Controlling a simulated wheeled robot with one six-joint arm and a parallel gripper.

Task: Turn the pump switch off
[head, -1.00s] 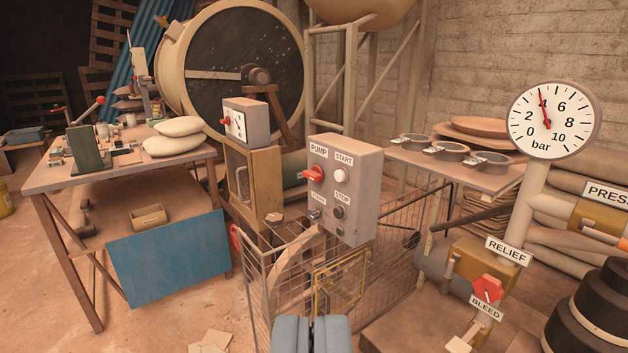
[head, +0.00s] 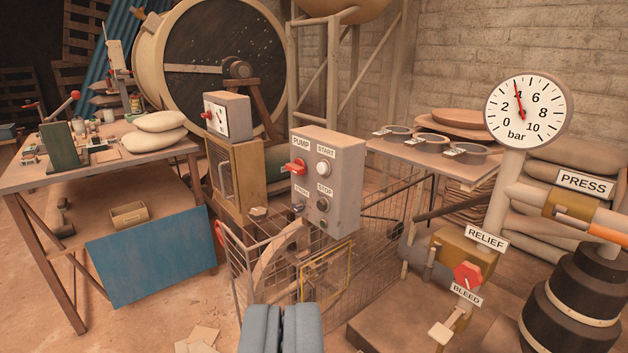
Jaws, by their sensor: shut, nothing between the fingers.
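The pump control box (head: 345,185) is a grey box in the middle of the view, with labels PUMP, START and STOP. Its red pump switch (head: 297,167) sits under the PUMP label at the upper left of the face, with its handle lying roughly sideways. A white button (head: 323,169) is under START and a dark button (head: 321,204) under STOP. A small knob (head: 298,208) is at the lower left. My gripper (head: 283,312) shows at the bottom, shut and empty, below and in front of the box, apart from it.
A workbench (head: 35,178) with a blue panel (head: 152,256) is at left. Open floor lies at lower left.

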